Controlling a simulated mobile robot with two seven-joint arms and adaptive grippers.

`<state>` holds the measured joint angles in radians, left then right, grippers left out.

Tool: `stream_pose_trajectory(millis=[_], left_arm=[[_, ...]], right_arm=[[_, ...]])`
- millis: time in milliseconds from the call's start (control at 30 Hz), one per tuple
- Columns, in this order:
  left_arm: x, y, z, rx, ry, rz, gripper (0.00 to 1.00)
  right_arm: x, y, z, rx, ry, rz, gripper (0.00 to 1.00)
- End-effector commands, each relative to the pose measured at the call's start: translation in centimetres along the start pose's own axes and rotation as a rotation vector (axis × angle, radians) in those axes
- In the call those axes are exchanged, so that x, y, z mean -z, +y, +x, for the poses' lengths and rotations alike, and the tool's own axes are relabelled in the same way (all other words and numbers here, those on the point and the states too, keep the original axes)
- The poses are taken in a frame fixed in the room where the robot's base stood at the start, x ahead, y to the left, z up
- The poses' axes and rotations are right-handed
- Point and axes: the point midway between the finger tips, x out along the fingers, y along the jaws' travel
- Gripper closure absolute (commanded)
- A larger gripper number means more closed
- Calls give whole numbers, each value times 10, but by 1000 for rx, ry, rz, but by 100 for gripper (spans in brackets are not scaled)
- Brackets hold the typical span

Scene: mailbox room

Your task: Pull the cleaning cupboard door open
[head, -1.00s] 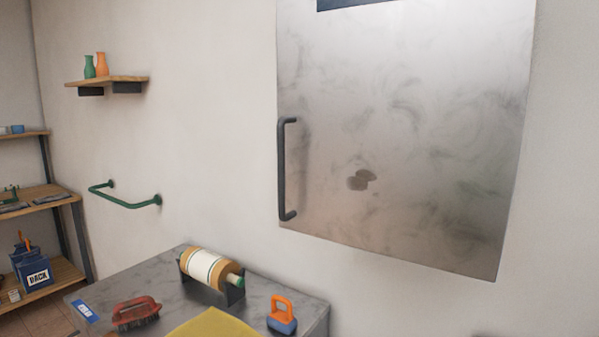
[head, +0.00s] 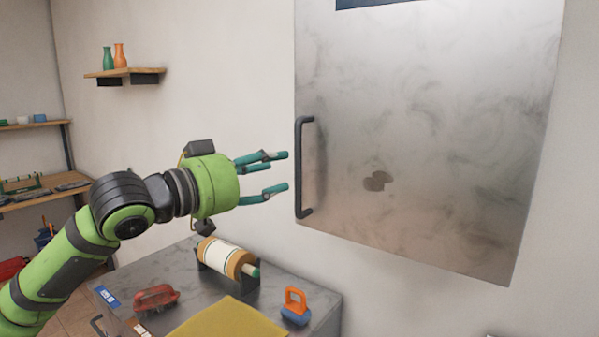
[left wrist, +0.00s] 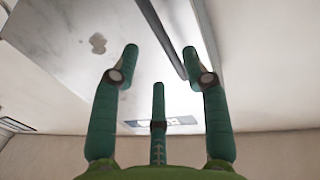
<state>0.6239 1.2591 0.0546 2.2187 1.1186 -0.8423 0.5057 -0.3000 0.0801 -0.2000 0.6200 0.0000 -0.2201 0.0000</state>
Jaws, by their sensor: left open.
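The cleaning cupboard door (head: 430,130) is a smudged grey metal panel on the wall, and it looks shut. Its dark vertical bar handle (head: 299,168) is on the door's left edge. My left gripper (head: 281,172) is open and empty, just left of the handle in the head view, with its teal fingers pointing at it. In the left wrist view the door (left wrist: 65,35) fills the upper left, and the dark handle bar (left wrist: 162,38) runs between the fingertips, beyond them. I cannot see contact. My right gripper is not in view.
Below stands a grey counter (head: 318,293) with a paper roll on a holder (head: 225,258), a red brush (head: 156,298), a yellow cloth (head: 228,320) and an orange-handled blue tool (head: 295,307). A wall shelf (head: 125,72) holds two vases. The wall beside the door is bare.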

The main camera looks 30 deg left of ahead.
Motion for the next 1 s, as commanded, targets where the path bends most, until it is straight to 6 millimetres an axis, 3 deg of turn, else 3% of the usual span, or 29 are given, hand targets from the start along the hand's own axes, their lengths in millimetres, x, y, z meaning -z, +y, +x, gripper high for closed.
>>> stream_pose_trajectory(millis=[233,533,900,1000], left_arm=[[12,1,22,-6,9,-6,54],[8,0,62,-3,7,-5,54],[4,0,69,-2,6,-1,54],[4,0,69,-2,6,-1,94]], right_arm=[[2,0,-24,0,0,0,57],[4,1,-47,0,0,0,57],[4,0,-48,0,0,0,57],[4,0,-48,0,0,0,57]])
